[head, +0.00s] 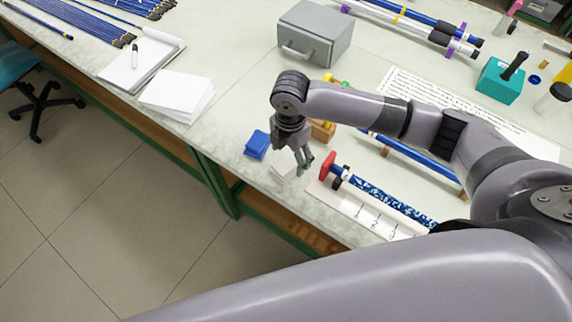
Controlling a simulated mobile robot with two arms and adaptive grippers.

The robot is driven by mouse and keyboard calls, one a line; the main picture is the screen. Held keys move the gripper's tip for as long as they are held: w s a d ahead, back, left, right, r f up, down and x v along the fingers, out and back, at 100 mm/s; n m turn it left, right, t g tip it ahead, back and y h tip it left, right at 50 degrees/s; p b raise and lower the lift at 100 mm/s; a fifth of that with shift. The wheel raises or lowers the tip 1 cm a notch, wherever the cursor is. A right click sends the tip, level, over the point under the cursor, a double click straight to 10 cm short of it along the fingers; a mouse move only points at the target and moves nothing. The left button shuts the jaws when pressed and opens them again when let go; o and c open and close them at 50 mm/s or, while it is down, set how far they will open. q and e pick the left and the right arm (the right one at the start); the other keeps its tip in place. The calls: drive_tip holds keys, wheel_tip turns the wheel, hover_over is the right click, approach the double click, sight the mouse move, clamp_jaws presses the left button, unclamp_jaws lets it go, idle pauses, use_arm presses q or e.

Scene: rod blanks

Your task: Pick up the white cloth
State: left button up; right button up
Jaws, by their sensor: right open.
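A small white folded cloth (284,171) lies near the front edge of the worktable, close to a blue folded cloth or pad (257,144). My right gripper (304,166) points down just right of the white cloth. Its fingers are open with nothing seen between them. From this angle I cannot tell whether a fingertip touches the cloth. The gripper partly overlaps the cloth's right side in the picture. My left gripper is not in view.
A grey metal box (316,35) stands behind. White sheets (177,96) and a clipboard (140,62) lie to the left. The tabletop between the sheets and blue cloth is clear.

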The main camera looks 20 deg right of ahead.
sight(286, 164)
drive_tip(key=shift+a+f, duration=0.1)
drive_tip(key=shift+f, duration=0.3)
drive_tip(key=f, duration=0.3)
drive_tip(key=f+p, duration=0.1)
drive_tip(key=shift+w+a+f, duration=0.2)
drive_tip(key=shift+a+f, duration=0.05)
drive_tip(key=shift+a, duration=0.05)
drive_tip(key=c, duration=1.2)
drive_tip(key=shift+r, duration=0.15)
wheel_tip(286, 164, up, 20)
drive_tip(key=shift+f+b, duration=0.1)
drive_tip(key=shift+b, duration=0.85)
